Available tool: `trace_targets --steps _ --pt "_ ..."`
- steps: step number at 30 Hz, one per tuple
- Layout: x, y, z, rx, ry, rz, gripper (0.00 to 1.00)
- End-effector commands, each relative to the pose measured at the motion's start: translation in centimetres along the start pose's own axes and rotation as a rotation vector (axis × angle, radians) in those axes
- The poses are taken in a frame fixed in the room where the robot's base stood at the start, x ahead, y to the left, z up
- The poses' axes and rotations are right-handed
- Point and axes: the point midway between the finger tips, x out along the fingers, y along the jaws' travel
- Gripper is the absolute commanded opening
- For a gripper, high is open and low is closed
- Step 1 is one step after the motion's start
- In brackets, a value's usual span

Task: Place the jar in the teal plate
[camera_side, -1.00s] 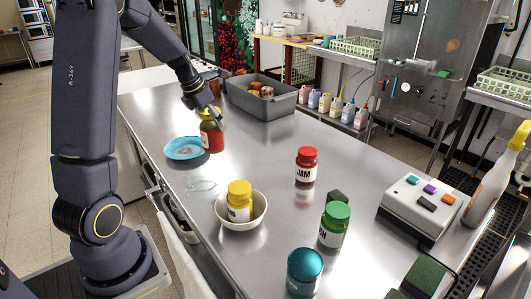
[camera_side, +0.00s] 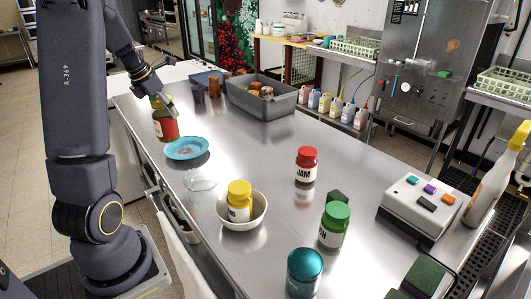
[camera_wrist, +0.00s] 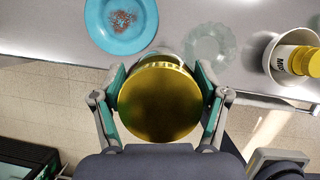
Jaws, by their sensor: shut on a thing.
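My gripper (camera_side: 163,103) is shut on a jar (camera_side: 165,127) with red contents and a yellow lid. In the wrist view the jar's gold-yellow lid (camera_wrist: 160,103) sits between both fingers. The jar hangs roughly upright, left of the teal plate (camera_side: 187,148) in the side view and apart from it. In the wrist view the jar shows over the floor, just off the counter's edge, with the teal plate (camera_wrist: 121,20) above and left of it. The plate has a reddish-brown smear in its middle and holds no object. The jar's underside is hidden in the wrist view.
A clear glass dish (camera_side: 200,180) lies near the plate. A white bowl (camera_side: 262,212) holds a yellow-lidded jar (camera_side: 239,200). Red (camera_side: 306,165), green (camera_side: 334,225) and teal (camera_side: 304,272) lidded jars stand on the counter. A grey bin (camera_side: 262,102) is at the back.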

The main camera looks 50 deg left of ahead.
Motion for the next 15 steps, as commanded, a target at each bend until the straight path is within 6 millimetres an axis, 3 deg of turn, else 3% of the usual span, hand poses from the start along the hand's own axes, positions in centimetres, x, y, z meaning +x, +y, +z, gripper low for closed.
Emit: trace_targets --steps 5,15 --pt "1.0 2.0 -0.3 -0.033 0.011 0.013 0.12" --pt "7.4 6.8 4.4 -0.032 0.01 0.012 0.12"
